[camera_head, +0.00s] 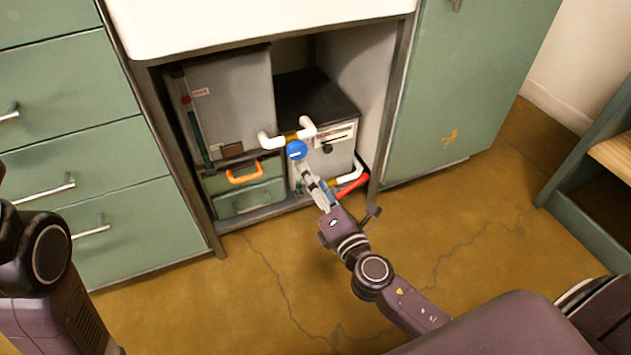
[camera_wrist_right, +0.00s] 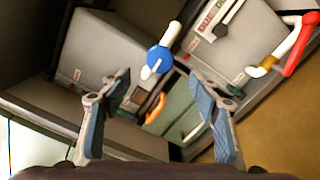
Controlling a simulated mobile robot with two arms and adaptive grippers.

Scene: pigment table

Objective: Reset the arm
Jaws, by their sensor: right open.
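My right gripper (camera_head: 314,180) reaches in from the lower right to the front of the open cabinet bay under the white counter. In the right wrist view its two fingers (camera_wrist_right: 160,80) stand wide apart with nothing between them. A blue round knob (camera_head: 297,150) on a white pipe with a yellow band lies just beyond the fingertips; it also shows in the right wrist view (camera_wrist_right: 159,60). I cannot tell from the head view whether the fingers touch it. My left arm shows at the lower left edge, but its gripper is out of view.
Grey boxes (camera_head: 234,95) fill the bay. A drawer with an orange handle (camera_head: 245,173) sits low left, and a red-and-white pipe (camera_head: 352,182) low right. Green drawers (camera_head: 70,130) and a green door (camera_head: 470,90) flank the bay. The brown floor (camera_head: 440,225) in front is clear.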

